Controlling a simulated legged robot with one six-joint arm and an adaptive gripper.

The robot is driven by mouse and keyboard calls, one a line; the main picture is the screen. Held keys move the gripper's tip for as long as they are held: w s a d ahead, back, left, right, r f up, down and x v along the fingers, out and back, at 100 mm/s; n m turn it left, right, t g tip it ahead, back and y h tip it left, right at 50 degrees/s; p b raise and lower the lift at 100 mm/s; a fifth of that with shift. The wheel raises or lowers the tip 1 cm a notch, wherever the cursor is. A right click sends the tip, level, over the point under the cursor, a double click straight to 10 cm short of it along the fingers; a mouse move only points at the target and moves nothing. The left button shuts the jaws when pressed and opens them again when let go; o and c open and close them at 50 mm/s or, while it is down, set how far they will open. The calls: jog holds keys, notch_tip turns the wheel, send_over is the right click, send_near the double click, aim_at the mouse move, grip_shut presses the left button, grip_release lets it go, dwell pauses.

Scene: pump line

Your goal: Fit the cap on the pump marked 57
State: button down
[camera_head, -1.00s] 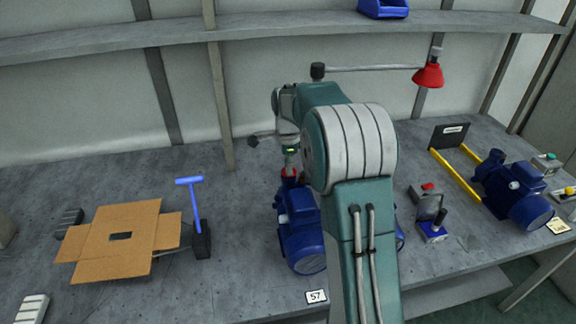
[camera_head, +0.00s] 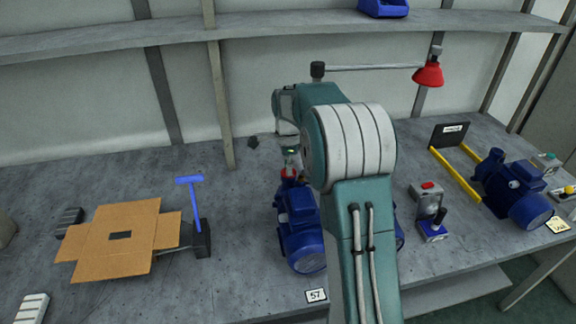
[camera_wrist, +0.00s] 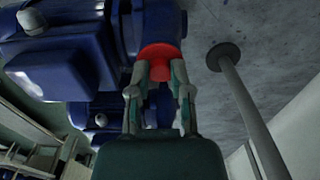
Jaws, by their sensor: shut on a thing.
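The pump marked 57 (camera_head: 303,240) is a blue motor pump on the bench, behind its number card (camera_head: 316,295). My gripper (camera_head: 289,172) is at the pump's far end, its fingers pointing down. In the wrist view my gripper (camera_wrist: 160,75) is shut on a red cap (camera_wrist: 160,55). The cap is right against the blue pump body (camera_wrist: 70,50); I cannot tell whether it is seated. In the head view the cap (camera_head: 288,173) shows only as a small red patch at the top of the pump. My arm hides part of the bench to the right.
A red lamp (camera_head: 428,74) stands behind. Another blue pump (camera_head: 512,190), yellow rails (camera_head: 455,175) and a small device (camera_head: 430,215) are on the right. A shelf (camera_head: 270,25) runs above.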

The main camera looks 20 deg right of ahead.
jog(key=shift+c, duration=2.3)
grip_release()
jog(key=shift+r, duration=2.95)
notch_tip(320, 180, up, 12)
jog(key=shift+w, duration=0.1)
